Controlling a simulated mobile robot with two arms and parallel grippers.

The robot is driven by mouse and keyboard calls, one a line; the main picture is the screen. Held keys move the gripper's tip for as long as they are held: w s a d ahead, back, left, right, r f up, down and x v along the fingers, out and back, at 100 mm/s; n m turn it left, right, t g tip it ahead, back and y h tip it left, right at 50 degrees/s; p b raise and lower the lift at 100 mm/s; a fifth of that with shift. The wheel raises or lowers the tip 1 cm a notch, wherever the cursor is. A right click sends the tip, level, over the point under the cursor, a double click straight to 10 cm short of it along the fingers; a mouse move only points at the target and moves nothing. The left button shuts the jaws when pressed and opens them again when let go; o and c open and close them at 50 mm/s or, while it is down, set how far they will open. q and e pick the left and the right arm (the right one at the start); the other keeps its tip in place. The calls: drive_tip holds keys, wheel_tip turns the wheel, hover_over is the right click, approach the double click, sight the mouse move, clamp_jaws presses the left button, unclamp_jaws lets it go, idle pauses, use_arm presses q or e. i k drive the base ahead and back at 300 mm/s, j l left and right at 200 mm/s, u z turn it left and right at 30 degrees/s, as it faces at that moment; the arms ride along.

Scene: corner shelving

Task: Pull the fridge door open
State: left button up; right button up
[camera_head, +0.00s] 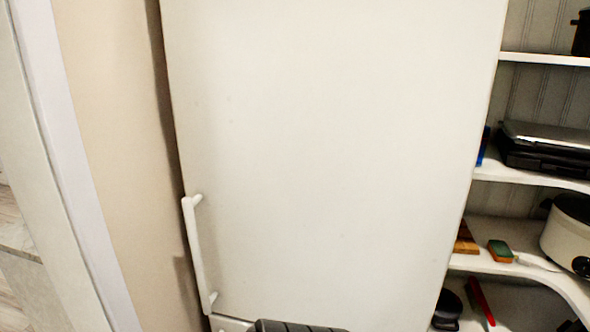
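The white fridge door (330,150) fills the middle of the head view and looks shut. Its white bar handle (197,255) runs nearly upright along the door's lower left edge. Nothing touches the visible part of the handle. A dark ribbed part (295,327) shows at the bottom edge in front of the fridge; I cannot tell what it belongs to. Neither of my grippers can be made out in this view.
A beige wall (115,130) and white door frame (75,190) stand left of the fridge. At the right, white shelves (545,60) hold a black flat appliance (545,150), a sponge (500,251) and a white cooker (570,235).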

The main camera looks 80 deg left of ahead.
sight(329, 149)
drive_tip(key=u, duration=2.65)
